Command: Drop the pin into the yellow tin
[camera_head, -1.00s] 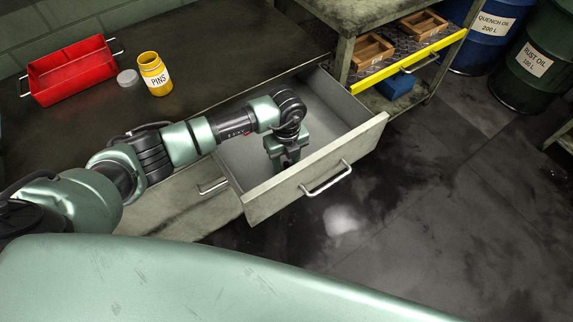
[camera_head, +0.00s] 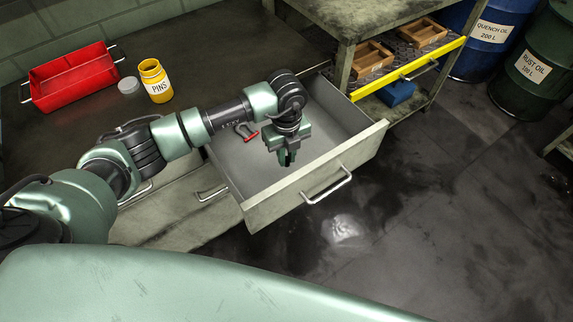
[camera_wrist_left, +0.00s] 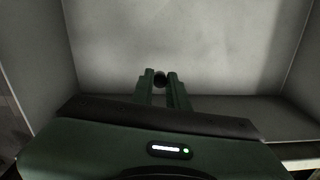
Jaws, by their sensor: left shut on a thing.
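The yellow tin (camera_head: 155,82), labelled PINS, stands open on the bench at the upper left in the head view. Its grey lid (camera_head: 129,85) lies beside it. My left gripper (camera_head: 287,159) points down over the open drawer (camera_head: 262,206), to the right of the tin and nearer to me. In the left wrist view its fingers (camera_wrist_left: 163,80) are shut on a small dark round-ended thing, which I take for the pin (camera_wrist_left: 160,78). Most of the pin is hidden by the fingers. My right gripper is not in view.
A red tray (camera_head: 73,78) stands left of the tin. A red-handled tool (camera_head: 250,137) lies in the drawer, partly behind my arm. A shelf with wooden boxes (camera_head: 372,57) and a yellow front edge (camera_head: 410,69) stands at the right. The bench beyond the tin is clear.

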